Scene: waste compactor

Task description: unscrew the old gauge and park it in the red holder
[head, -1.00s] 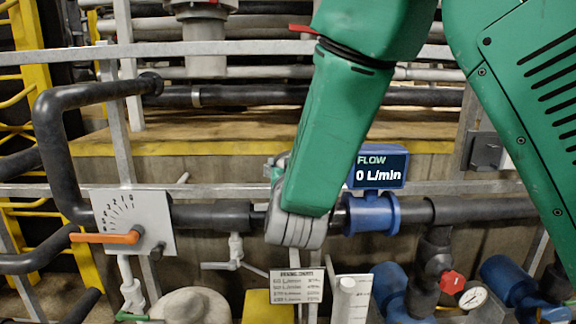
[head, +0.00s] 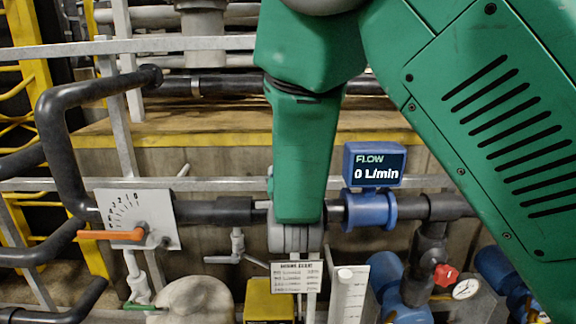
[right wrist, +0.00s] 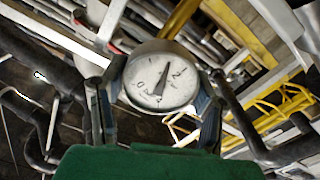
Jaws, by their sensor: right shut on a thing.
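A round white-faced gauge (right wrist: 161,79) with a dark pointer sits between the two dark fingers of my right gripper (right wrist: 156,98) in the right wrist view. The fingers are shut on its sides. A second small white-faced gauge (head: 466,289) is on the pipework at the lower right, beside a red knob (head: 446,276). I cannot make out a red holder. My left gripper is not in view.
A blue flow meter (head: 374,165) reading 0 L/min stands on the horizontal pipe, right of my forearm. A scale plate (head: 128,208) with an orange lever (head: 110,235) is at left. A yellow box (head: 269,300), a label card (head: 297,276) and a white post (head: 349,292) stand below.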

